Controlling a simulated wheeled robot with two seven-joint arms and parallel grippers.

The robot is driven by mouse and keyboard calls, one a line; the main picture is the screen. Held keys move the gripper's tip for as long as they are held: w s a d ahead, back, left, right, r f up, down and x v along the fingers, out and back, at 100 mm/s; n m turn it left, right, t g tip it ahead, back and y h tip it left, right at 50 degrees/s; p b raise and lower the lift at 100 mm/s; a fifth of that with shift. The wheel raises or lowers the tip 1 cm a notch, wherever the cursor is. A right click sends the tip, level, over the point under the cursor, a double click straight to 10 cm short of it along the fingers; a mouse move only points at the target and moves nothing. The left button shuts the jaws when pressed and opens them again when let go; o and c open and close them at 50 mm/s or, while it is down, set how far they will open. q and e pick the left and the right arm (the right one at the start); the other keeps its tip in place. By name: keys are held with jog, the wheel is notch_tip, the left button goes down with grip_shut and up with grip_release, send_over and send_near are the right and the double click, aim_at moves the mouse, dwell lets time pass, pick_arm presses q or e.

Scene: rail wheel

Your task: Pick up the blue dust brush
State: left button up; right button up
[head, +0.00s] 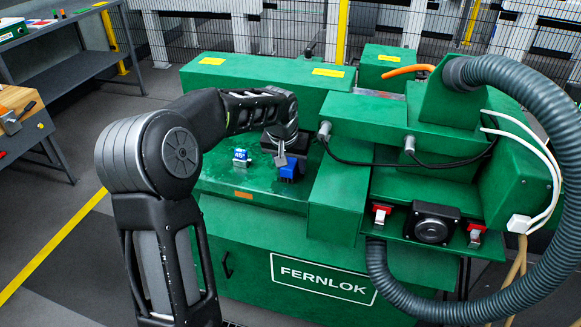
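A blue object (288,170), apparently the dust brush, rests on the green machine's top (225,180), partly hidden by my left gripper. My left gripper (282,158) points down right at it, with a grey finger in front of its left side. The far finger is hidden, so I cannot tell whether the gripper is open or shut, or whether it touches the brush. My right gripper is out of view.
A small blue and white block (241,157) sits just left of the gripper. To the right are a green housing (340,195), a black cable (400,163) and a thick grey hose (545,120). Two workbenches stand at the far left.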

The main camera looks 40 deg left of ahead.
aim_at(290, 160)
pick_arm(q)
grip_shut()
jog(key=shift+r, duration=0.1)
dwell(0.4)
notch_tip(290, 160, up, 18)
jog(key=p, duration=0.1)
dwell(0.5)
dwell(0.4)
jog(key=shift+c, duration=1.5)
grip_release()
jog(key=c, duration=0.6)
